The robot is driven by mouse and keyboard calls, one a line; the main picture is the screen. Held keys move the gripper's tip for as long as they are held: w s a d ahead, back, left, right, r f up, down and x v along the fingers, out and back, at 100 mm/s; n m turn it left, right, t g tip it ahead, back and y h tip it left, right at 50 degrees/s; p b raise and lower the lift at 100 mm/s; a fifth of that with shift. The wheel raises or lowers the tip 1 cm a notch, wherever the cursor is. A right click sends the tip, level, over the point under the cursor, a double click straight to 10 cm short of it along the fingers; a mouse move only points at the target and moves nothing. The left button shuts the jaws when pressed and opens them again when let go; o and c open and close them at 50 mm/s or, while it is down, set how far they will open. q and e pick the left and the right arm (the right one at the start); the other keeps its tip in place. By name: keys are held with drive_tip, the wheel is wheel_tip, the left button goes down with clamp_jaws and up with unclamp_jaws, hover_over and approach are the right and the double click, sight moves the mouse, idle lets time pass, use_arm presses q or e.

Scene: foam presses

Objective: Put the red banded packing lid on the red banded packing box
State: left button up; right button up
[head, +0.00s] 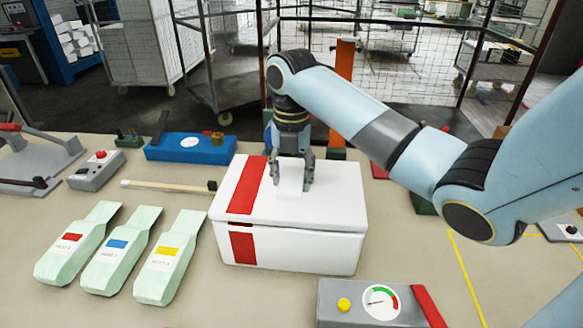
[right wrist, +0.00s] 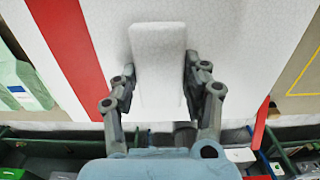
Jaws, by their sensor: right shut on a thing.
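The white packing lid (head: 335,190) with a red band lies over the white packing box (head: 310,252), which has a matching red band on its front. The lid's band runs roughly in line with the box's band. A thin dark seam shows between them at the front; I cannot tell whether the lid is fully seated. My right gripper (head: 293,186) points down over the lid and is shut on its raised white handle. The handle (right wrist: 158,70) shows between both fingers in the right wrist view. My left gripper is not in view.
Three pale green foam pieces (head: 120,250) with coloured labels lie left of the box. A wooden-handled tool (head: 168,185) lies near its left side. A grey gauge unit (head: 370,303) stands close in front. A blue device (head: 190,148) stands behind left.

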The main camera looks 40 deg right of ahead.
drive_tip(key=shift+f, duration=0.25)
drive_tip(key=o, duration=1.1)
wheel_tip(320, 180, up, 8)
drive_tip(key=shift+f, duration=0.25)
drive_tip(key=shift+f, duration=0.1)
